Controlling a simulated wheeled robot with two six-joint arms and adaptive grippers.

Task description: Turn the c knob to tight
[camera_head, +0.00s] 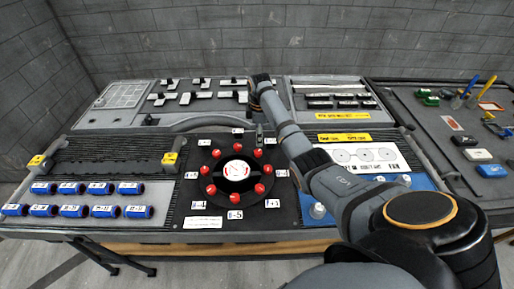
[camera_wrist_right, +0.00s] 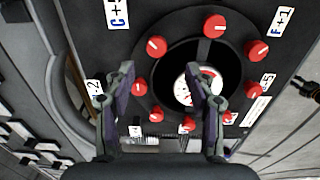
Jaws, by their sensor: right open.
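My left gripper is out of view.
Blue cylinders (camera_head: 101,188) lie at the left front. A panel with white circles (camera_head: 364,156) is right of the ring, partly behind my right arm. Switches (camera_head: 188,98) line the back. A grey bench (camera_head: 455,150) with small tools stands at the right.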

